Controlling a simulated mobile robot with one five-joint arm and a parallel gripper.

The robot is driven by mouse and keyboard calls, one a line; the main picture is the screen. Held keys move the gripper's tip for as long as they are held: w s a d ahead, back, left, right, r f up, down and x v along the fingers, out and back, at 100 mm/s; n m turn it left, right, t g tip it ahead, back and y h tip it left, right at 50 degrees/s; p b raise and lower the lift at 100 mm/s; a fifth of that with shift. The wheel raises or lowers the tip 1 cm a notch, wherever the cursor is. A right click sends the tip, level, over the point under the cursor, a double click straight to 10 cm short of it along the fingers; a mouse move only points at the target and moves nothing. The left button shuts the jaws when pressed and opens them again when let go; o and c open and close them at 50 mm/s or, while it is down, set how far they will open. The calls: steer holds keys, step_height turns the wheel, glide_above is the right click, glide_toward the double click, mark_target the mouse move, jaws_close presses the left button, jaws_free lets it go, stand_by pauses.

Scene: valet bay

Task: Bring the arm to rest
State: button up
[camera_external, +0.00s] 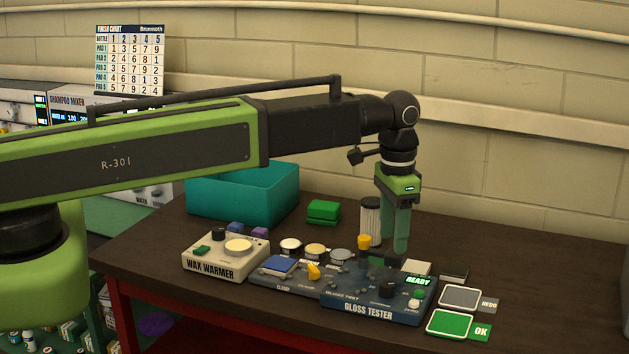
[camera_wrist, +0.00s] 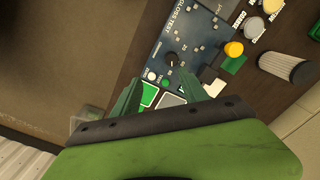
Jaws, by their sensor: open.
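My green arm stretches from the left across the external view. My gripper (camera_external: 397,248) hangs from its end, pointing down over the back of the gloss tester (camera_external: 370,312). In the wrist view my gripper (camera_wrist: 160,85) is open, its two green fingers spread apart with nothing held between them. The blue gloss tester also shows in the wrist view (camera_wrist: 180,38), with a dark knob (camera_wrist: 172,60) just beyond the fingers. The gap between fingertips and tester cannot be judged exactly.
A wax warmer (camera_external: 224,258) stands left of the tester, with a teal bin (camera_external: 240,192) behind it. A green OK pad (camera_external: 450,323) and grey REDO pad (camera_external: 461,298) lie at right. A ribbed cylinder (camera_external: 370,220) stands behind the tester. The table's far right is clear.

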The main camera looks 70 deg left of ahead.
steer(key=s+d+f+b, duration=0.1)
steer(key=s+f+b, duration=0.1)
steer(key=f, duration=0.1)
steer(key=s+d+f+b, duration=0.1)
steer(key=s+f+b, duration=0.1)
steer(key=f, duration=0.1)
steer(key=s+d+f+b, duration=0.2)
steer(key=s+f, duration=0.1)
steer(key=f, duration=0.1)
steer(key=shift+s+f+b, duration=0.1)
steer(key=shift+b, duration=0.2)
steer(key=s+d+f+n+b, duration=0.1)
steer(key=s, duration=0.6)
steer(key=shift+d+f, duration=0.15)
steer(key=shift+d, duration=0.1)
